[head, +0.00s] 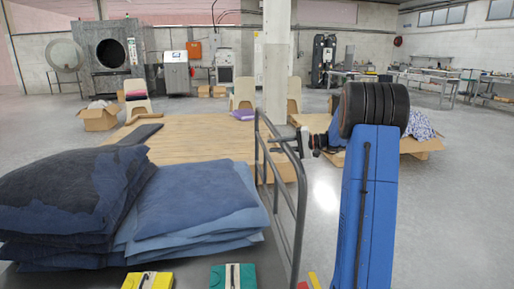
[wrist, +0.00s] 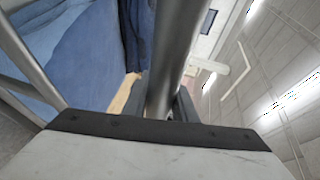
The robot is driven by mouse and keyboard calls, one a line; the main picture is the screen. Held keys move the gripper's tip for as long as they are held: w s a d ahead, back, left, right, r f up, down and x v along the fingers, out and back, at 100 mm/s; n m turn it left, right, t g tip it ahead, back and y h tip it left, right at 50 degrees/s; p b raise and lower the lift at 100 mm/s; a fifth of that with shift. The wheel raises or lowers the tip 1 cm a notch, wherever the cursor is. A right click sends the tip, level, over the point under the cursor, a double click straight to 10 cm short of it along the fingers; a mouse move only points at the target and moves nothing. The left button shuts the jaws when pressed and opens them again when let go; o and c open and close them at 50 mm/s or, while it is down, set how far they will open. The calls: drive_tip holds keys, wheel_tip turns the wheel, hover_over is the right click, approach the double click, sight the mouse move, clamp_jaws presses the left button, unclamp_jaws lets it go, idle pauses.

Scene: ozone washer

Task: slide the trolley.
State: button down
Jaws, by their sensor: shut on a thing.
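The trolley has a grey tubular metal rail (head: 299,210) at its right end and a dark deck. Its rail bar also shows large in the wrist view (wrist: 178,45). My gripper (head: 281,143) is at the upper part of this rail, shut on it. In the wrist view the bar runs between the dark fingers (wrist: 172,106), which are partly hidden behind the gripper's body. Stacked dark blue jeans (head: 62,190) and lighter blue jeans (head: 195,200) lie on the trolley. The trolley's wheels are out of view.
A low wooden platform (head: 195,137) stands just beyond the trolley. Chairs (head: 137,97) and cardboard boxes (head: 98,118) stand around it. A pillar (head: 276,60) rises behind. A round-door washer (head: 110,55) is at the back left. Open floor (head: 455,190) lies to the right.

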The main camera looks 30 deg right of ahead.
drive_tip(key=s+d, duration=0.3)
drive_tip(key=d, duration=0.6)
drive_tip(key=s+d, duration=0.3)
drive_tip(key=d, duration=0.7)
drive_tip(key=shift+d+f, duration=0.1)
drive_tip(key=c, duration=1.5)
unclamp_jaws()
drive_tip(key=shift+o, duration=0.2)
drive_tip(key=shift+s, duration=0.1)
drive_tip(key=v, duration=1.7)
drive_tip(key=shift+s+d, duration=0.1)
drive_tip(key=shift+d, duration=0.1)
